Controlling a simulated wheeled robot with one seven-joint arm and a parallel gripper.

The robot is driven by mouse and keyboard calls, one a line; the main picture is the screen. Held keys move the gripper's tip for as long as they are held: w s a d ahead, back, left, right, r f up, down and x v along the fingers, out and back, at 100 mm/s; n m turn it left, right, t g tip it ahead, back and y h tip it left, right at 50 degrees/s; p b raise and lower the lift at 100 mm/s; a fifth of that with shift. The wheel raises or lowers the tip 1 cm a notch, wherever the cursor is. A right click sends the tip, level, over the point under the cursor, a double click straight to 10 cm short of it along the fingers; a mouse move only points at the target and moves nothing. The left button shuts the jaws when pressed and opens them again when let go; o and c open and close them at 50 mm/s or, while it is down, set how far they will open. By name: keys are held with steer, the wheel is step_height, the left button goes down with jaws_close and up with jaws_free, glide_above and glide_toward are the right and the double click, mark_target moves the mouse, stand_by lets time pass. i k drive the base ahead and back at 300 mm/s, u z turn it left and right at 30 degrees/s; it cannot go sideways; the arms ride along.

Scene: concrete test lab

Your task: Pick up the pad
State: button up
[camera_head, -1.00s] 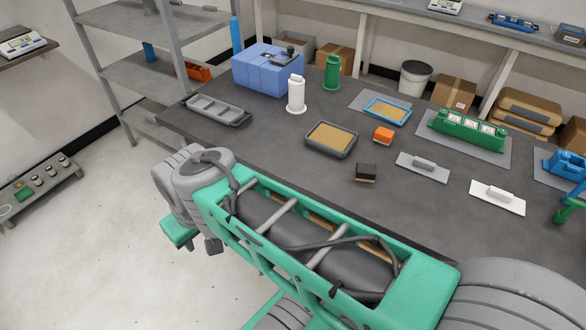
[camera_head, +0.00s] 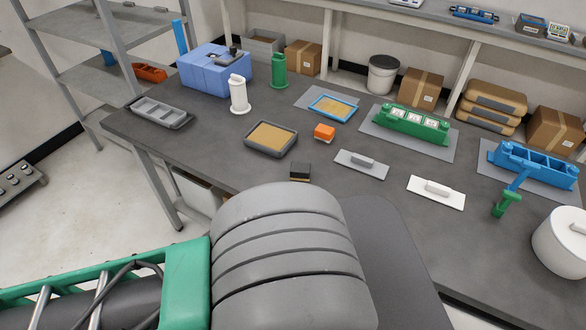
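Several things on the dark table could be the pad; I cannot tell which. A small black block with a tan lower layer (camera_head: 300,172) lies near the table's front edge, just beyond my arm. A small orange block (camera_head: 325,132) lies behind it. A dark tray with a tan, pad-like surface (camera_head: 271,139) is to the left, and a blue-framed tan one (camera_head: 332,107) lies on a grey mat at the back. My green and grey arm fills the lower left and middle and hides part of the front edge. My gripper is not in view.
Two flat handled plates, grey (camera_head: 361,165) and white (camera_head: 436,192), lie right of the black block. A white cylinder (camera_head: 239,95) and a green one (camera_head: 279,70) stand near a blue box (camera_head: 215,70). A white pot (camera_head: 562,245) stands at right front.

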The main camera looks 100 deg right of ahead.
mark_target(299, 171)
steer(key=k, duration=0.45)
steer(key=z, duration=1.65)
steer(key=i, duration=0.5)
steer(key=u, duration=0.05)
